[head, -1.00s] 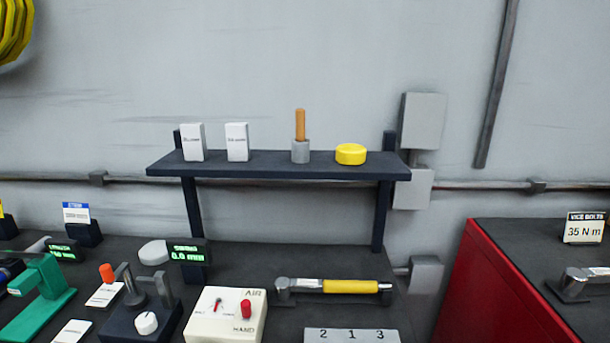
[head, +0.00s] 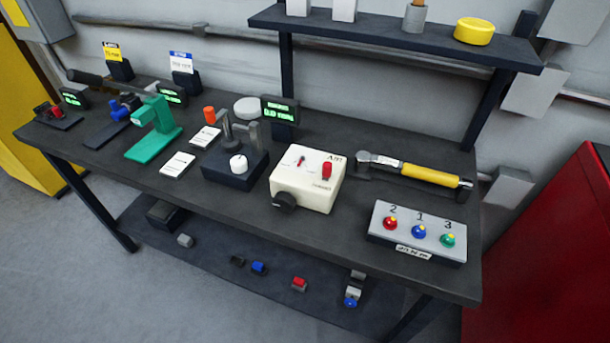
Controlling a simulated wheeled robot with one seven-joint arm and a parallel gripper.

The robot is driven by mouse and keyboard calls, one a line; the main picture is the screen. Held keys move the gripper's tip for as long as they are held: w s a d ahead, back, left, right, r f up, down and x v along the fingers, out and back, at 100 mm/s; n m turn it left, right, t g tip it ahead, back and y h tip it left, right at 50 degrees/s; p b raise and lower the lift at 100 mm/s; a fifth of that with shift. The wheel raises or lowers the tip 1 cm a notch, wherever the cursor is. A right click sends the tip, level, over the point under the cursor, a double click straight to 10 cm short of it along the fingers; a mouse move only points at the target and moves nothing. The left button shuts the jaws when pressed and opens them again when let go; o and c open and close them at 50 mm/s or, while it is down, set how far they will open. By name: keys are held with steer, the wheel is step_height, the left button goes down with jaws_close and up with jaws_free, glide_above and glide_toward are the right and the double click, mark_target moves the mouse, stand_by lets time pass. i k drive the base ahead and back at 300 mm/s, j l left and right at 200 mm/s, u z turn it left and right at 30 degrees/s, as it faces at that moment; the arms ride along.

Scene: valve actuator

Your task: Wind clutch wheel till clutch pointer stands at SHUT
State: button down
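A cream actuator box (head: 318,202) stands on the dark workbench, right of its middle. A black round wheel (head: 285,201) is on its front left side. On its top is a small pointer (head: 301,160) with a red part, over a small scale whose end labels are too small to read. I cannot tell which mark the pointer stands at. A red lever (head: 327,171) sits on the right of the top, between the AIR and HAND lettering. My gripper is not in view.
Left of the box stands a dark fixture (head: 236,168) with a white knob. A yellow-handled wrench (head: 430,174) lies behind right. A grey panel (head: 417,233) with red, blue and green buttons is to the right. The space in front of the wheel looks free.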

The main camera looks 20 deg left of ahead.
mark_target(284, 201)
steer(key=j+u, duration=0.5)
steer(key=u, duration=0.2)
steer(key=j+u, duration=0.25)
steer(key=u, duration=0.15)
